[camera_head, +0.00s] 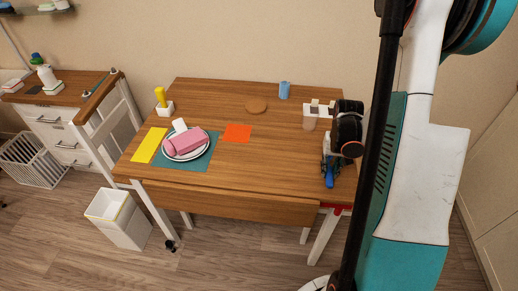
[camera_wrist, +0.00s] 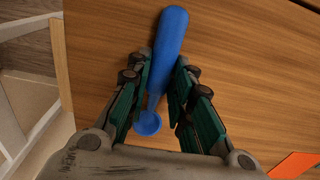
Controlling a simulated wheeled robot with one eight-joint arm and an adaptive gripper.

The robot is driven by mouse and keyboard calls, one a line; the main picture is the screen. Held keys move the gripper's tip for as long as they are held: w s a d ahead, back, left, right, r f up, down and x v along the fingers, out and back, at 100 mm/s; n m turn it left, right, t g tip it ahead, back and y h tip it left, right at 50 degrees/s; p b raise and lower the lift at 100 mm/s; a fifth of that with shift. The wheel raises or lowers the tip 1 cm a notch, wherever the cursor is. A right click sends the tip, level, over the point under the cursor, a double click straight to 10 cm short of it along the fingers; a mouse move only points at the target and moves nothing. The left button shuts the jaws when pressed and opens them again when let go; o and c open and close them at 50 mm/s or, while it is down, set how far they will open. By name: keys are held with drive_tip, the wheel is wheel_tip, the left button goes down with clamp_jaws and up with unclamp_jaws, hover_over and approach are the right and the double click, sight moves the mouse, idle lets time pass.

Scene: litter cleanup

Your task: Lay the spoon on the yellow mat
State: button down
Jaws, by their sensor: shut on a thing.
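The yellow mat (camera_head: 149,145) lies bare at the table's left end, far from my gripper.
A teal placemat (camera_head: 194,165) beside the yellow mat bears a white plate with a pink item and a white one. An orange mat (camera_head: 237,132), round brown coaster (camera_head: 256,107), blue cup (camera_head: 284,90) and yellow-handled item (camera_head: 163,101) stand around. The table's centre front is clear.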

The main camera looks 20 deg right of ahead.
drive_tip(key=shift+r, duration=0.15)
drive_tip(key=shift+r+p, duration=1.55)
drive_tip(key=shift+r, duration=0.8)
